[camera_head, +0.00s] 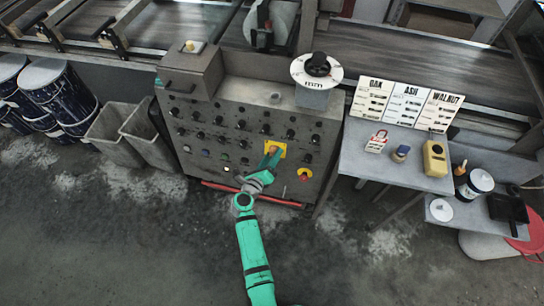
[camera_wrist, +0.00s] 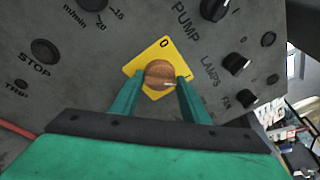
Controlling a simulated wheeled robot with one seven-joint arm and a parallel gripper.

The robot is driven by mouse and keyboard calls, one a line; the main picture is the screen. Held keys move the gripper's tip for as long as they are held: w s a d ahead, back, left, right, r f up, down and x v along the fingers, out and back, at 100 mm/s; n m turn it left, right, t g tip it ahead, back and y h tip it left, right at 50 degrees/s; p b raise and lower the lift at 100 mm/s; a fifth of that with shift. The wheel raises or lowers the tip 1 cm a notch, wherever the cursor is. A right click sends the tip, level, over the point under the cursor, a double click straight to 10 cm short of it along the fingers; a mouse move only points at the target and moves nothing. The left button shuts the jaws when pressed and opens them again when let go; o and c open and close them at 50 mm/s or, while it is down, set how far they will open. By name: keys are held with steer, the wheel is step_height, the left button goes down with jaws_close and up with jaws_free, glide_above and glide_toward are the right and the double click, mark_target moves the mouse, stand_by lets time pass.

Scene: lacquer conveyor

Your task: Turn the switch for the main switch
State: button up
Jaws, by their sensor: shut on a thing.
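The main switch is a round brown knob (camera_wrist: 160,74) on a yellow diamond-shaped plate (camera_wrist: 164,48) in the wrist view. A "0" is printed near the plate's top corner and a "1" near its right corner. A small light mark on the knob lies at its lower right. My gripper (camera_wrist: 158,80) has one green finger on each side of the knob and is shut on it. In the head view the yellow plate (camera_head: 280,145) is on the grey control panel (camera_head: 215,165), and my gripper (camera_head: 270,160) covers much of it.
Close by are black knobs labelled PUMP (camera_wrist: 214,8), LAMPS (camera_wrist: 236,63) and FAN (camera_wrist: 247,97), and a STOP button (camera_wrist: 45,52). A red knob on yellow (camera_head: 304,174) is lower right on the panel. A table (camera_head: 385,170) stands right; grey bins (camera_head: 115,135) stand left.

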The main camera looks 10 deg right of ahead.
steer(key=shift+s+a+f, duration=0.1)
steer(key=shift+a+f, duration=0.1)
steer(key=shift+f, duration=0.1)
steer(key=o, duration=0.9)
steer(key=shift+y, duration=0.3)
steer(key=shift+o, duration=0.5)
steer(key=shift+r, duration=0.15)
steer(key=v, duration=1)
steer(key=shift+s+a, duration=0.2)
steer(key=shift+a, duration=0.05)
